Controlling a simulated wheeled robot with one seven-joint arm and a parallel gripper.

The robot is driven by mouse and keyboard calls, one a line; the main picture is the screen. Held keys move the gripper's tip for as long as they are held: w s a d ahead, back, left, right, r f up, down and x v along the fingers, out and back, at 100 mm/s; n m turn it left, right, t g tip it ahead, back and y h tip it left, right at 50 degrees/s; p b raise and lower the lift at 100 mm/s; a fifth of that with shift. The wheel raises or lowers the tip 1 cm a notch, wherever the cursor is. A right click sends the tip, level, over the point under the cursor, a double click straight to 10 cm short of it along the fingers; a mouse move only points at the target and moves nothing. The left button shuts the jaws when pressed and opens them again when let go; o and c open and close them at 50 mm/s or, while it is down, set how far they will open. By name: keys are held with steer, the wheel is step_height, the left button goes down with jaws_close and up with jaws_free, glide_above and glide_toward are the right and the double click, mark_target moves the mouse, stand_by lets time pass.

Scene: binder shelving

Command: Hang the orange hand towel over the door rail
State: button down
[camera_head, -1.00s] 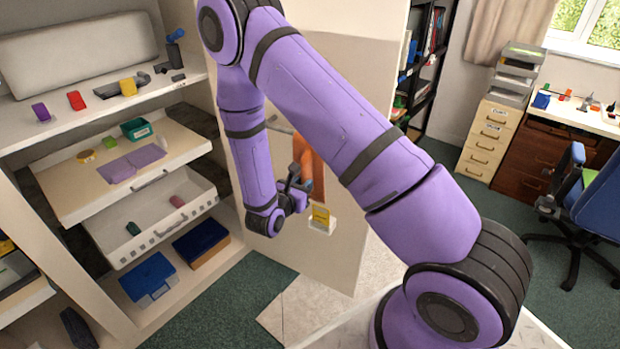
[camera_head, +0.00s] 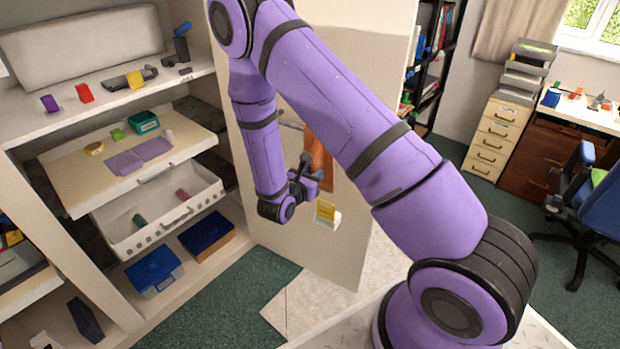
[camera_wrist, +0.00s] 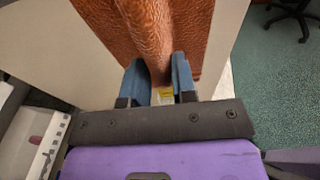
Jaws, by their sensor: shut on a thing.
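The orange hand towel (camera_head: 320,152) is in front of the pale door panel (camera_head: 310,250), partly hidden by my arm. My gripper (camera_wrist: 158,78) is shut on the towel, which shows large and textured in the wrist view (camera_wrist: 150,28). A pinched fold of it runs down between the two blue fingers. In the head view my gripper (camera_head: 304,178) is at the lower part of the towel, close to the door. A short piece of the door rail (camera_head: 290,124) seems to show left of the towel. I cannot tell whether the towel lies over it.
A small white holder with a yellow label (camera_head: 326,214) is on the door just below my gripper. Open shelves and a pulled-out white drawer (camera_head: 155,215) stand to the left. Blue bins (camera_head: 155,270) sit low there.

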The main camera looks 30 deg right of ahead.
steer(key=shift+r+x, duration=0.25)
steer(key=shift+x, duration=1.25)
steer(key=shift+r+x, duration=0.2)
steer(key=shift+x, duration=1.3)
steer(key=shift+d+f, duration=0.1)
steer(key=shift+f, duration=2.05)
steer(key=shift+f, duration=0.4)
steer(key=c, duration=0.8)
jaws_free()
steer(key=shift+c, duration=0.2)
steer(key=v, duration=0.8)
